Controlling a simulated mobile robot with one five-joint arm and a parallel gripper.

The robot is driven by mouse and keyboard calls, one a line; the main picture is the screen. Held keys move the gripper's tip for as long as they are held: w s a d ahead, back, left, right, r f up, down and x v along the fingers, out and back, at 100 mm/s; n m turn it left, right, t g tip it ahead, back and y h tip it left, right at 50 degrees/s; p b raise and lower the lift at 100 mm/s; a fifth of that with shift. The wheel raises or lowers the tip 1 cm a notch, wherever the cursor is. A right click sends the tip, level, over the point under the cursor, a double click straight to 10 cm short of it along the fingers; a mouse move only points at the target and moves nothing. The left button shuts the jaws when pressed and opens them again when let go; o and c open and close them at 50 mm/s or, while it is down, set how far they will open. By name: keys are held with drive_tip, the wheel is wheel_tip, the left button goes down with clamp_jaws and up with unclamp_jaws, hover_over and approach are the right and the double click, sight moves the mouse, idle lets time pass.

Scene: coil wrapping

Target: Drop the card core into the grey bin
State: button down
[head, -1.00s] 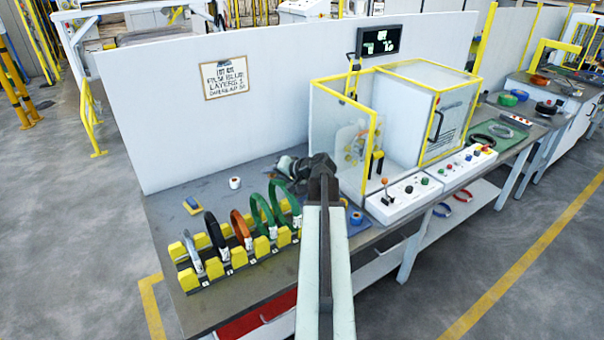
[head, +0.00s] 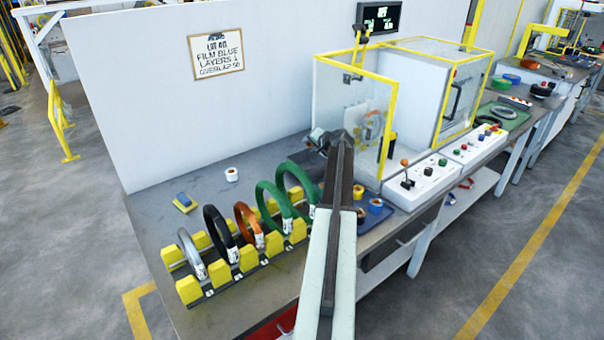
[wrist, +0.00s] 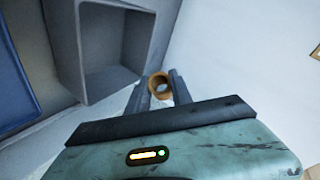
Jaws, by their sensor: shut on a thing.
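The card core is a short brown ring (wrist: 153,82) in the wrist view, between the two dark fingers of my gripper (wrist: 160,84), which is shut on it. The grey bin (wrist: 64,50) is a square open box at the upper left of the wrist view. Its opening is beside the core, and the core is outside it. In the head view my gripper (head: 325,138) is small and partly hidden by my arm, near the back wall and left of the yellow-framed enclosure. I cannot make out the core or the bin there.
A rack (head: 187,290) with several upright coils stands at the front left of the bench. A yellow-framed clear enclosure (head: 352,92) stands right of my gripper. A white wall (head: 130,110) runs behind. A blue panel (wrist: 14,80) is left of the bin.

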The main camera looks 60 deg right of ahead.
drive_tip(key=shift+f+b, duration=3)
drive_tip(key=shift+r, duration=0.1)
drive_tip(key=c, duration=1.1)
unclamp_jaws()
drive_tip(key=shift+o, duration=0.2)
drive_tip(key=shift+s, duration=0.1)
drive_tip(key=p+v, duration=0.4)
drive_tip(key=v, duration=0.3)
drive_tip(key=shift+s+r, duration=0.2)
drive_tip(key=shift+s, duration=0.1)
drive_tip(key=shift+a, duration=0.15)
